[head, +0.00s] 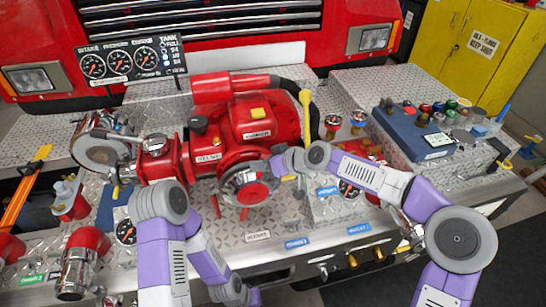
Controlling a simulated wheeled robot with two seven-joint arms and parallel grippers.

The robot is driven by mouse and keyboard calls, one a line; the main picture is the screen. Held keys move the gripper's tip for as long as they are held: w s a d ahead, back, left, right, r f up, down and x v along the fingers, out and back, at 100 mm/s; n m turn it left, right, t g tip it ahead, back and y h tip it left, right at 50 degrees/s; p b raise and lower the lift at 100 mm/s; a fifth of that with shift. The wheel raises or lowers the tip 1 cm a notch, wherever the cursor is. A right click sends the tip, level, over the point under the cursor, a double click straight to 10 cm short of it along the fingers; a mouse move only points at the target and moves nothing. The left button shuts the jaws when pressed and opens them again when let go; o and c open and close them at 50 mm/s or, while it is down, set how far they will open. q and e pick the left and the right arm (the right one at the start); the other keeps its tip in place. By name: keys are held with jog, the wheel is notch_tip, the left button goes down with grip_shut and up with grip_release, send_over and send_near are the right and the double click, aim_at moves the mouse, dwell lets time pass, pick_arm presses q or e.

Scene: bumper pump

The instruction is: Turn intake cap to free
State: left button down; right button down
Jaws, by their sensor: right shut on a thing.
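The intake cap (240,184) is a round silver cap with a red centre on the front of the red pump (245,125). It faces me above the bumper's front edge. My right gripper (276,167) comes in from the right at the cap's upper right rim and is shut there on the cap's edge. The fingertips are small, and the exact grip on the rim is hard to make out. My left arm is folded at the lower left, and its gripper is out of view below the bottom edge.
A large silver cap (99,150) is at the pump's left. A gauge panel (131,59) stands behind. A yellow-knobbed lever (305,100) rises right of the pump. A blue box (412,130) sits further right. Red fittings (84,255) stand at lower left. Diamond plate (385,85) is bare at back right.

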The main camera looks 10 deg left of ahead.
jog(key=a, duration=0.1)
jog(key=h+p, duration=0.1)
jog(key=s+a+n+h+p, duration=0.1)
jog(key=shift+a+r+t, duration=0.3)
jog(key=shift+r, duration=0.1)
jog(key=shift+s+a+h+p, duration=0.2)
jog(key=shift+a+h+p, duration=0.1)
jog(key=shift+a+p, duration=0.1)
jog(key=shift+f, duration=0.1)
jog(key=shift+s+f, duration=0.1)
jog(key=c, duration=1)
grip_release()
jog(key=shift+a, duration=0.15)
